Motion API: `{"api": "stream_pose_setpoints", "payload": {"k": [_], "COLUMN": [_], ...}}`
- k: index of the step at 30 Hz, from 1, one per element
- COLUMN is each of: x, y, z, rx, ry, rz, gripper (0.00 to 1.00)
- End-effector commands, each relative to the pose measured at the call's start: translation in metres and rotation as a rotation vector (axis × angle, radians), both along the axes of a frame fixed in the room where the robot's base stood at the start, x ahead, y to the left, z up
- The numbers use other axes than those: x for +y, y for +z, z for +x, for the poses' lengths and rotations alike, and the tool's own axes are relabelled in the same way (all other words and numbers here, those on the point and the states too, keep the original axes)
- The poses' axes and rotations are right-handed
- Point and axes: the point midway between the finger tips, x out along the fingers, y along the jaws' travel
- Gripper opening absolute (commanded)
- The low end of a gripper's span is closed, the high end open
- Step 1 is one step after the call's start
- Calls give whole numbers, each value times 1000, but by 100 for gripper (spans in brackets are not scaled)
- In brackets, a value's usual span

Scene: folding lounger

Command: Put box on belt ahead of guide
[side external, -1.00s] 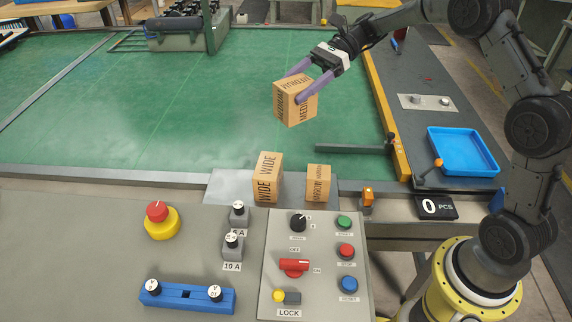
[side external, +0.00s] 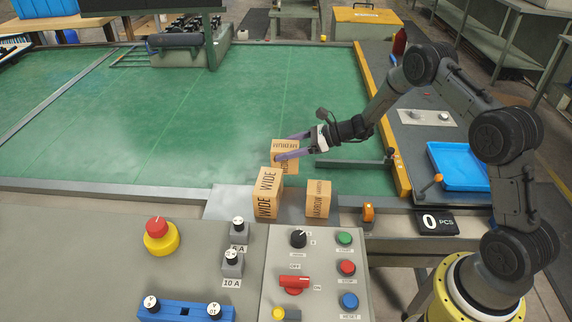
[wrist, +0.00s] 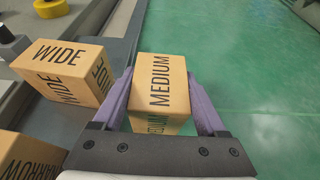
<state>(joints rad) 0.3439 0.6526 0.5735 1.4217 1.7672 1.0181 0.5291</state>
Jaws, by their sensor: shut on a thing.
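My gripper (side external: 288,147) is shut on the medium box (side external: 284,161), a tan carton with black lettering. Its purple fingers lie along two sides of the box in the wrist view (wrist: 164,90). The box is low at the near edge of the green belt (side external: 180,110), behind the wide box; whether it touches the belt is unclear. A dark guide bar (side external: 350,164) lies across the belt to the right of the box. The wide box (side external: 267,192) and the narrow box (side external: 318,199) stand on a grey plate in front of the belt.
A control panel (side external: 318,255) with buttons and a red switch is in front. A blue tray (side external: 458,166) and a counter reading 0 (side external: 435,222) are at the right. A yellow rail (side external: 381,120) edges the belt. The belt is clear to the left.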

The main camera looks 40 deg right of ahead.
Motion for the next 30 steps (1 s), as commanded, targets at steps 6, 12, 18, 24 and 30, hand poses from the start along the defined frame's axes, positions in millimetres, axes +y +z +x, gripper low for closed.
{"api": "stream_pose_setpoints", "payload": {"k": [6, 12, 18, 24, 30], "x": [0, 0, 0, 0, 0], "y": [-16, -42, -47, -49, -50], "z": [1, 0, 1, 1, 0], "rx": [-2, 0, -4, -2, -1], "ry": [0, 1, 1, 2, 1], "rz": [1, 1, 0, 0, 0], "gripper": [8, 8, 8, 8, 100]}}
